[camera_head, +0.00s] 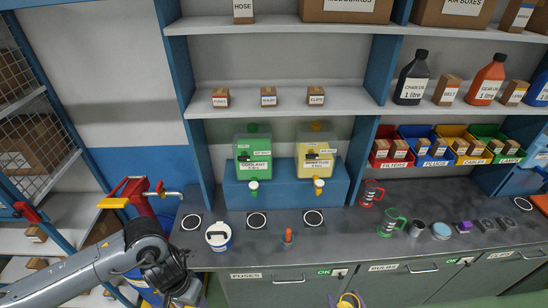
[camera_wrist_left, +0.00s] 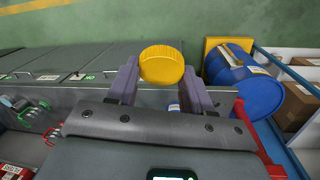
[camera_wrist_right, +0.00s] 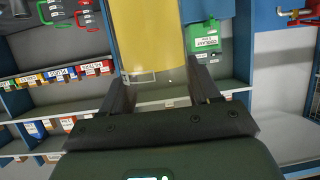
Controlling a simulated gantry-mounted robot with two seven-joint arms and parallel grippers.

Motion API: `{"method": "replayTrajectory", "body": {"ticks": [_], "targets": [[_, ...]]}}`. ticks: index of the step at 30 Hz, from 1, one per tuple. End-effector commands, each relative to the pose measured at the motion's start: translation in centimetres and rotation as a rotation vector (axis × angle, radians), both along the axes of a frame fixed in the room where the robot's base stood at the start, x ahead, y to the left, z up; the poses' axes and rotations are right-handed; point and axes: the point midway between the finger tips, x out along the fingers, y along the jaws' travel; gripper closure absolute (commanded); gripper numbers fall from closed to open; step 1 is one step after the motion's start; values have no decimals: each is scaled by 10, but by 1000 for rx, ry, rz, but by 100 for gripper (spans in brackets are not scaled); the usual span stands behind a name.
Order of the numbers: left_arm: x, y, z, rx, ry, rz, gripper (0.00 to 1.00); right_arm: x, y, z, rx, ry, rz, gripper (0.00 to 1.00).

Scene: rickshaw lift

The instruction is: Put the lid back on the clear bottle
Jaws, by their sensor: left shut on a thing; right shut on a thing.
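My left gripper (camera_wrist_left: 160,90) is shut on a round yellow lid with a ridged edge (camera_wrist_left: 162,65), seen in the left wrist view. In the head view this gripper is at the bottom left, and the lid cannot be made out there. My right gripper (camera_wrist_right: 160,88) is shut on a clear bottle with yellow contents (camera_wrist_right: 150,35), cut off by the top of the right wrist view. In the head view the right gripper (camera_head: 348,299) shows only at the bottom edge, with yellow between its fingers. The bottle's mouth cannot be made out clearly. Lid and bottle are apart.
Green and yellow dispensers (camera_head: 253,150) stand behind. A blue drum (camera_wrist_left: 245,85) is near my left gripper.

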Motion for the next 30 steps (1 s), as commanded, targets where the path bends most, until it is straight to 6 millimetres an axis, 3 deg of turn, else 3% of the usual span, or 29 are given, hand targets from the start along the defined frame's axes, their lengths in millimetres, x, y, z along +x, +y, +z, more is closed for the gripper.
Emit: {"method": "replayTrajectory", "body": {"ticks": [2,6,30], "targets": [[3,-1,1,2,-5,74,82,4,-18,2,6,0,-64,100],[5,-1,2,9,-5,167,82,4,-28,2,13,8,-106,100],[5,0,2,12,-1,209,82,5,-24,6,14,10,-126,100]]}}
